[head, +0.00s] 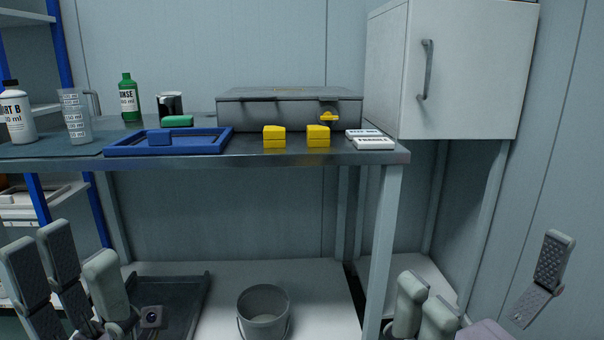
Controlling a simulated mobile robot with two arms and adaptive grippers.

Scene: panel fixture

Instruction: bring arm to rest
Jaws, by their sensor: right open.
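My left gripper (75,250) is at the lower left, below and in front of the workbench. Its grey fingers point up and stand apart, with textured pads showing and nothing seen between them. My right gripper (485,270) is at the lower right, to the right of the bench's front leg. Its fingers are spread wide and empty. Both grippers are clear of the things on the bench. The arms behind them are mostly out of view.
The workbench (300,152) holds a blue tray (112,150), two yellow blocks (274,137), a grey case (270,115), labelled boxes (374,143), bottles and a clear jug (76,120). A white cabinet (470,70) is at right. A bucket (263,310) stands below.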

